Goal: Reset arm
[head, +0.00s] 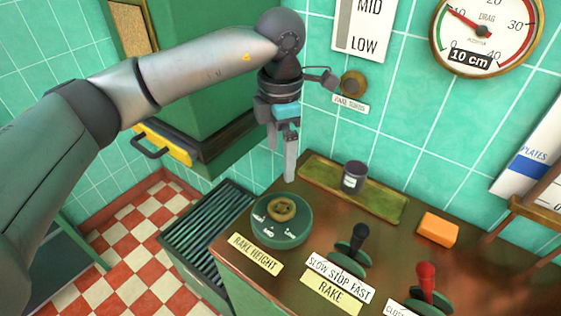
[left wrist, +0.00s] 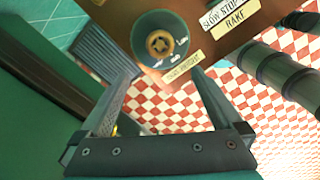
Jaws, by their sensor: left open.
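My left arm reaches in from the left in the head view. My left gripper (head: 283,158) points down above the counter's back left corner, behind and above the green rake height dial (head: 281,232). Its fingers are apart with nothing between them. In the left wrist view my left gripper (left wrist: 163,80) is also open and empty, and the dial (left wrist: 158,40) with its brass knob lies beyond the fingertips, apart from them. My right gripper is in neither view.
The counter (head: 235,262) holds a black-knobbed rake lever (head: 358,240), a red-knobbed lever (head: 427,281), an orange block (head: 438,229) and a dark jar (head: 353,177). A green cabinet (head: 185,85) with a yellow-edged handle stands left, near my arm. A round gauge (head: 487,30) hangs on the tiled wall.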

